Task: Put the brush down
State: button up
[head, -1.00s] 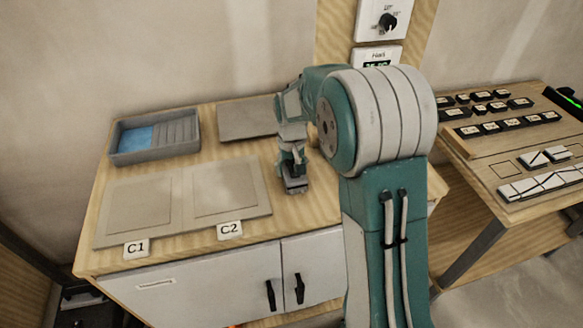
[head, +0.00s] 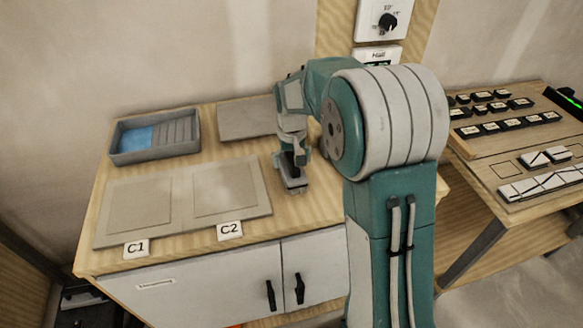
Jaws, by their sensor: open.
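My gripper (head: 292,164) is over the wooden table, just right of the C2 panel, and points down. Its jaws are open. A small grey block with a dark upper part, which looks like the brush (head: 295,187), is right below and between the fingertips. It seems to rest on the table top, but I cannot tell whether the fingers still touch it. The gripper hides part of it.
Two flat panels labelled C1 (head: 138,204) and C2 (head: 225,190) lie left of my gripper. A grey tray with blue content (head: 155,137) stands behind them. A flat grey plate (head: 247,118) lies at the back. A second table (head: 480,210) with small tiles stands right.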

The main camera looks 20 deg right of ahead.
aim_at(292, 159)
notch_tip(292, 159, up, 10)
jog(key=shift+f, duration=0.25)
jog(key=s+r+t, duration=0.3)
jog(key=s+r, duration=0.4)
jog(key=s, duration=0.6)
jog(key=s+f+t, duration=0.2)
jog(key=s, duration=1.2)
jog(key=shift+s+f+t, duration=0.15)
jog(key=shift+f+t, duration=0.05)
jog(key=shift+t, duration=0.1)
jog(key=shift+r, duration=0.1)
